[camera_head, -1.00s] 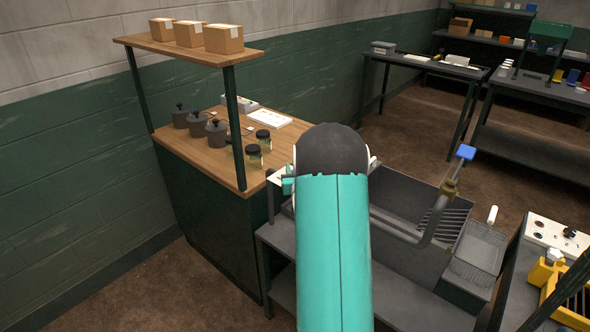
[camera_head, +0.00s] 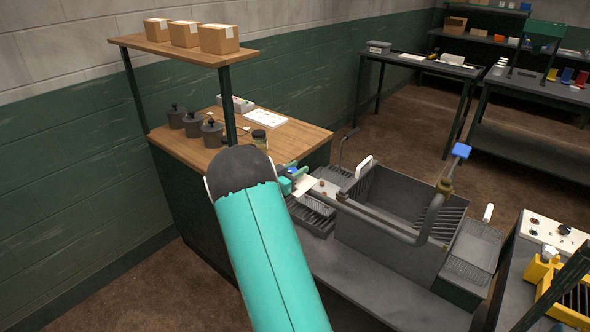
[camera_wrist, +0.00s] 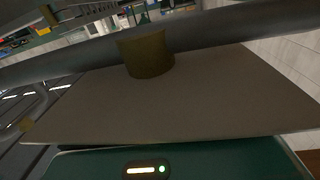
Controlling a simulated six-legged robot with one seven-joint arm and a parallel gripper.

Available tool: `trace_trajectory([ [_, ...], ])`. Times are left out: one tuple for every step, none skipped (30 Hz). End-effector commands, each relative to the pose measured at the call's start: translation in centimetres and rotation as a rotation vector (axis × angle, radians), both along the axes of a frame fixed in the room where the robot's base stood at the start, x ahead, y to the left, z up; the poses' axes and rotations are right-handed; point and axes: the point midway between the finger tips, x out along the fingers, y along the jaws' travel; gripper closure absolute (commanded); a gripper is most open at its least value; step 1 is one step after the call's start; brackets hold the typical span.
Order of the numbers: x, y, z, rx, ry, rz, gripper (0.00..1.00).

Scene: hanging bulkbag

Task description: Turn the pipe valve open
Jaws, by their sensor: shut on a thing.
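In the head view, my gripper (camera_head: 292,178) is at the left end of the dark pipe (camera_head: 375,220). It is shut on a small blue valve handle (camera_head: 292,171), mostly hidden between the jaws. A pale flat plate (camera_head: 308,186) extends from the jaws toward the pipe, with small brass spots on it. In the wrist view, a brass fitting (camera_wrist: 146,52) stands at the far side of the pale plate (camera_wrist: 170,105), against the pipe (camera_wrist: 215,35).
A grey sink-like basin (camera_head: 385,240) with wire baskets lies under the pipe. A wooden counter (camera_head: 300,135) with dark pots (camera_head: 193,124) and a jar (camera_head: 259,139) is behind, left of the gripper. A yellow machine (camera_head: 550,280) stands at right.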

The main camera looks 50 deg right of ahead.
Motion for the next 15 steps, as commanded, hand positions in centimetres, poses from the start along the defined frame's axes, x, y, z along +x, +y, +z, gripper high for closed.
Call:
trace_trajectory([
  [0.20,0.12,0.00,-0.002,-0.002,-0.041,0.90],
  [0.15,0.12,0.03,-0.002,-0.002,-0.068,0.90],
  [0.08,0.11,0.00,-0.002,-0.002,-0.102,0.90],
  [0.05,0.10,0.00,-0.002,-0.002,-0.128,0.90],
  [-0.02,0.09,0.01,-0.001,-0.003,-0.153,0.90],
  [-0.08,0.09,0.00,-0.001,-0.003,-0.184,0.90],
  [-0.12,0.09,0.00,-0.001,-0.003,-0.206,0.90],
  [-0.16,0.09,0.01,-0.001,-0.003,-0.227,0.90],
  [-0.20,0.09,0.05,-0.002,-0.003,-0.253,0.90],
  [-0.26,0.10,-0.01,-0.001,-0.003,-0.272,0.90],
  [-0.26,0.10,0.01,-0.002,-0.003,-0.289,0.90],
  [-0.33,0.11,0.02,-0.001,-0.003,-0.311,0.90],
  [-0.32,0.11,0.05,-0.001,-0.003,-0.324,0.90],
  [-0.38,0.12,0.03,-0.001,-0.003,-0.338,0.90],
  [-0.39,0.13,0.02,-0.001,-0.003,-0.353,0.90],
])
